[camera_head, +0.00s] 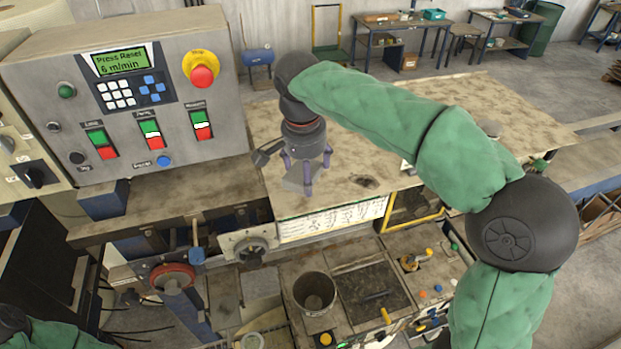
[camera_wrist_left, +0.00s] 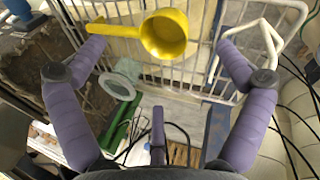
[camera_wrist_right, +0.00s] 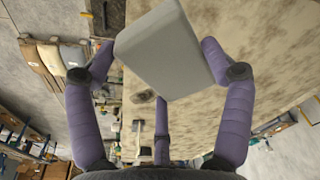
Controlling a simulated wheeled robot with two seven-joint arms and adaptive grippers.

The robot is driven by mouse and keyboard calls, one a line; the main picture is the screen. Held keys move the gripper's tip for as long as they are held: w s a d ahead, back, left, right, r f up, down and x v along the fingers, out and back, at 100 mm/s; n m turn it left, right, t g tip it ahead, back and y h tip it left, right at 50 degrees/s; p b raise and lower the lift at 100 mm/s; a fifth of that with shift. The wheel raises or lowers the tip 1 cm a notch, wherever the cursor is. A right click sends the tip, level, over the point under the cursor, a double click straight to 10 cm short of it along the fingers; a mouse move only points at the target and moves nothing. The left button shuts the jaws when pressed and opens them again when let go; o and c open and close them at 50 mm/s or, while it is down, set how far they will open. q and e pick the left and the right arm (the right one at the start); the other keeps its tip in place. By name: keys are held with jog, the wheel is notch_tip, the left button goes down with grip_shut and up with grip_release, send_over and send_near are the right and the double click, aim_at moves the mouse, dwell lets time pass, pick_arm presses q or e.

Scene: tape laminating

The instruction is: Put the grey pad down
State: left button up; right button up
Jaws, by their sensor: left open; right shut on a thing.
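The grey pad (camera_wrist_right: 165,52) is a flat, pale grey block between the purple fingers of my right gripper (camera_wrist_right: 160,60), which is shut on it. In the head view the pad (camera_head: 300,179) shows below the fingers of my right gripper (camera_head: 308,168), over the near left part of the worn, speckled table (camera_head: 370,150). The head view does not clearly show whether the pad touches the table. My left gripper (camera_wrist_left: 150,65) is open. A yellow scoop (camera_wrist_left: 165,35) lies beyond its fingers, apart from them, by a white wire rack. The left gripper's fingers are not visible in the head view.
A control panel (camera_head: 130,95) with a red stop button (camera_head: 202,77) stands left of the table. A bucket (camera_head: 314,293) and a tool cart (camera_head: 372,288) are below the table's front edge. The table surface right of the pad is mostly clear, with a dark patch (camera_head: 362,181).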

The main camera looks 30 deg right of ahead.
jog(key=shift+w+d+f, duration=0.3)
jog(key=shift+d+f, duration=0.3)
jog(key=shift+f, duration=0.25)
jog(key=shift+w+d+f, duration=0.1)
jog(key=shift+w+f, duration=0.05)
jog(key=shift+f, duration=1.55)
jog(key=shift+f, duration=0.15)
jog(key=o, duration=1.1)
jog(key=shift+c, duration=0.2)
jog(key=r, duration=0.8)
jog(key=a+r, duration=0.1)
jog(key=r, duration=0.3)
jog(key=shift+s+a+r, duration=0.1)
jog(key=shift+s+r, duration=0.05)
jog(key=shift+s, duration=0.25)
